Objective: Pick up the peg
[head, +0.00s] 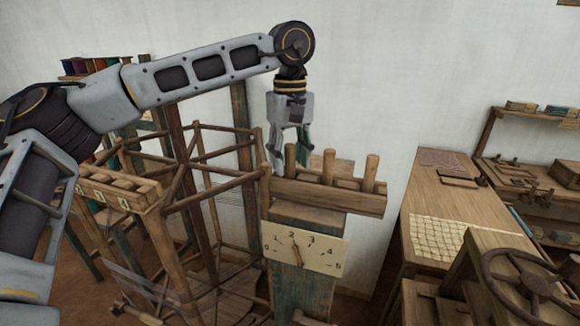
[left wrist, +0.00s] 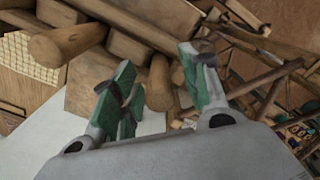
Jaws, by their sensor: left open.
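Three upright wooden pegs stand in a wooden rack: a left peg (head: 290,160), a middle peg (head: 328,166) and a right peg (head: 370,172). My left gripper (head: 289,150) points down at the left peg, with its fingers open on either side of it in the head view. In the left wrist view, the green-padded fingers (left wrist: 156,62) are apart and a peg (left wrist: 158,86) shows in the gap between them. I cannot tell whether they touch it. Another peg (left wrist: 62,46) lies outside the fingers. My right gripper is in neither view.
The rack (head: 335,198) tops a post carrying a numbered dial plate (head: 304,249). A wooden frame (head: 205,185) stands close on the left. A workbench (head: 440,205) and a handwheel (head: 525,285) are at right.

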